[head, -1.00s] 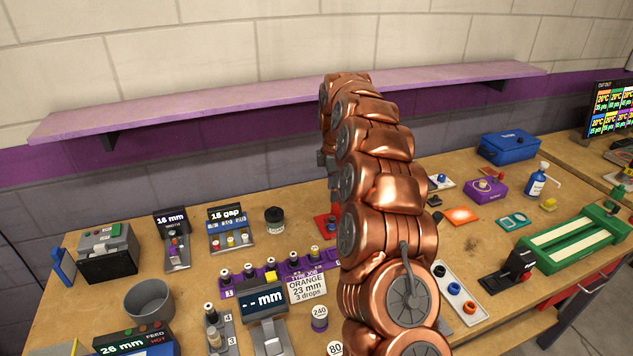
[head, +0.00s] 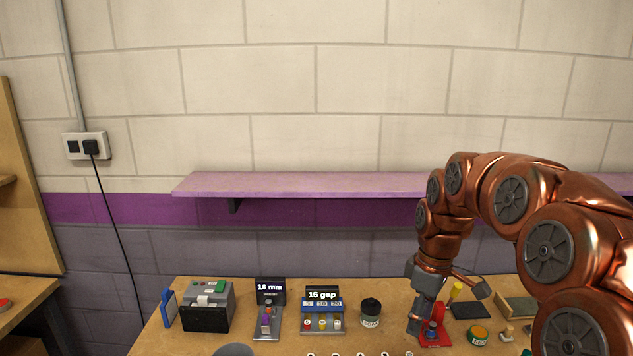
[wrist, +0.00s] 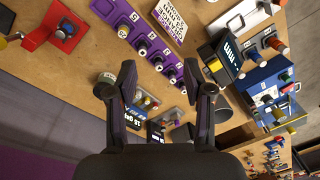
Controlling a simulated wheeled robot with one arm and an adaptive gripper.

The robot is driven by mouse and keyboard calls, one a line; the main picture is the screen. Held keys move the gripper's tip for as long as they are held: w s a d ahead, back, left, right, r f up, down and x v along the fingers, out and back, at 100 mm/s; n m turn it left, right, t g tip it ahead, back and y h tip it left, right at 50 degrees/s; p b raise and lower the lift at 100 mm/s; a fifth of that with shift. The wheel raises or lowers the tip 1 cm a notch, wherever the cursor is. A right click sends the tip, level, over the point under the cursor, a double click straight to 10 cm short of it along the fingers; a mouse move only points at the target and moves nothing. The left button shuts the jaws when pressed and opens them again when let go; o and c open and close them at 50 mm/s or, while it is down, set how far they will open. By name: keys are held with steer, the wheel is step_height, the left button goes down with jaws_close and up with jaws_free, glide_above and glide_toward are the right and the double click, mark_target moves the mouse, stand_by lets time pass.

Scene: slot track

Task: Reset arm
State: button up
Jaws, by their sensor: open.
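My gripper (head: 449,301) is at the end of my copper-coloured arm, over the workbench on the right side of the head view. Its two dark fingers are spread apart with nothing between them. In the wrist view my gripper (wrist: 160,76) also shows open and empty, above the benchtop. One finger overlaps a red stand with a blue knob (head: 435,335) in the head view. I cannot tell whether they touch. The arm arches up from the lower right and bends down to the bench.
A purple shelf (head: 300,184) runs along the wall behind the arm. On the bench stand a black and grey box (head: 207,307), a 16 mm display (head: 269,290), a 15 gap display (head: 323,297) and a dark jar (head: 370,313). A purple rack (wrist: 143,38) lies below the gripper.

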steer(key=s+f+m, duration=0.1)
steer(key=s+m, duration=0.2)
steer(key=s, duration=0.7)
steer(key=s+a+f+m, duration=0.1)
steer(key=s+m, duration=0.3)
steer(key=s, duration=0.7)
steer(key=s+a+f+m+g, duration=0.1)
steer(key=s+m, duration=0.2)
steer(key=s, duration=0.7)
steer(key=shift+s+a+f+h, duration=0.2)
steer(key=shift+s+f+h, duration=0.15)
steer(key=shift+f+h, duration=0.05)
